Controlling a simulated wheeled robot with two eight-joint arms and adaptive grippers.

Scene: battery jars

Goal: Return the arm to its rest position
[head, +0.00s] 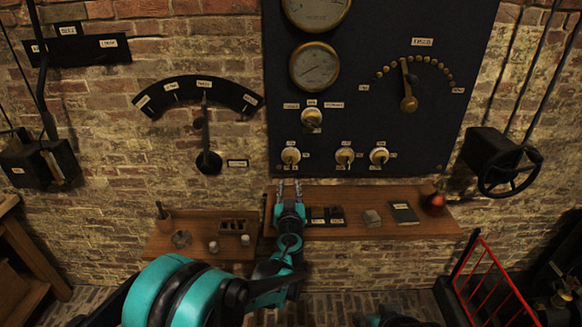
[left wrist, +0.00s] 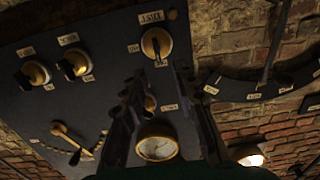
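My left arm, teal and black, reaches up from the bottom of the head view. My left gripper (head: 288,187) is in front of the lower edge of the dark panel (head: 350,100), over the shelf's left end. Its two fingers stand apart with nothing between them. In the left wrist view the gripper (left wrist: 158,76) is also open. A brass and white knob (left wrist: 156,44) shows beyond the fingertips, apart from them. The leftmost lower knob (head: 290,156) is above the gripper in the head view. I cannot make out my right gripper.
A wooden shelf (head: 350,228) holds dark blocks, a book (head: 403,212) and a red flask (head: 435,201). A lower shelf (head: 165,244) holds small jars. A lever dial (head: 208,160) is at left, a handwheel (head: 510,171) at right, a red rack (head: 495,285) at lower right.

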